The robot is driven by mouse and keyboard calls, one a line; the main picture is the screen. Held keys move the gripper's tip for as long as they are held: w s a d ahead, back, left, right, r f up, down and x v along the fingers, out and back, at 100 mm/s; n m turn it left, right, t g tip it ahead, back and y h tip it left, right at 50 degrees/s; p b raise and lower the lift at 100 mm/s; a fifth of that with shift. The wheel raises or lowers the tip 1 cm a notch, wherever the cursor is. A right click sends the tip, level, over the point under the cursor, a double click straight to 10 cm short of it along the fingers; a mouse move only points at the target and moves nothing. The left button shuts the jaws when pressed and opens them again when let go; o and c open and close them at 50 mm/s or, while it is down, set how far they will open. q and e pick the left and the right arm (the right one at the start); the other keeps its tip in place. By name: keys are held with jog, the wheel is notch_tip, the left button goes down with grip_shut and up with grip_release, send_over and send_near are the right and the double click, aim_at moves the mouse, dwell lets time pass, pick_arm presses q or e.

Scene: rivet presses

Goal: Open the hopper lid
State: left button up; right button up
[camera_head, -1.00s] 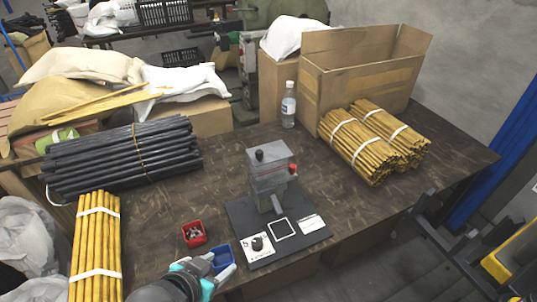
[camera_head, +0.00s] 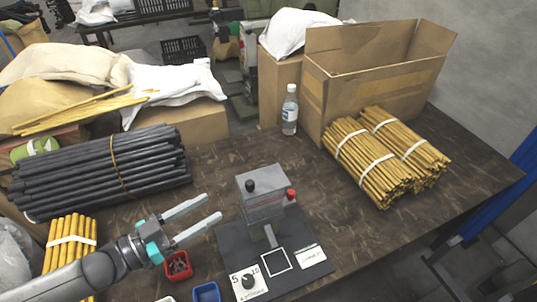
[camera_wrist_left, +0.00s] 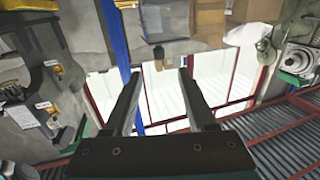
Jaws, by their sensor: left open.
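The rivet press (camera_head: 262,200) stands on a dark base plate (camera_head: 235,250) on the table. Its grey box-shaped hopper is topped by a flat lid (camera_head: 262,180) with a black knob (camera_head: 250,186). The lid looks shut. A red knob (camera_head: 291,194) sticks out at the hopper's right side. My left gripper (camera_head: 208,207) is open and empty, to the left of the hopper, its fingers pointing toward it and apart from it. In the left wrist view, the open fingers (camera_wrist_left: 160,72) show with nothing between them; the press is not visible there. My right gripper is not in view.
A red bin (camera_head: 178,265) and a blue bin (camera_head: 206,292) sit left of the base plate. Black rods (camera_head: 100,170) lie at left, yellow bundles (camera_head: 385,155) at right. A bottle (camera_head: 290,110) and cardboard box (camera_head: 350,90) stand behind. Table between press and bottle is clear.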

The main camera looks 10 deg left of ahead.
pick_arm(q)
jog(key=b, duration=0.1)
send_near(262, 184)
notch_tip(262, 184, up, 2)
jog(key=w+d, duration=0.2)
jog(key=w, duration=0.1)
jog(key=x, duration=0.4)
jog(key=shift+w+d+r, duration=0.1)
jog(key=shift+d+r, duration=0.1)
jog(key=shift+d, duration=0.15)
jog(key=shift+b+x, duration=0.35)
jog(key=shift+x, duration=0.65)
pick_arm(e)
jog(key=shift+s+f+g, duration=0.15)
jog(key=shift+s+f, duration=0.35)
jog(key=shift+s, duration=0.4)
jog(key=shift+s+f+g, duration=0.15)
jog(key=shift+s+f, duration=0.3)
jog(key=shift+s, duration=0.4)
pick_arm(q)
grip_shut()
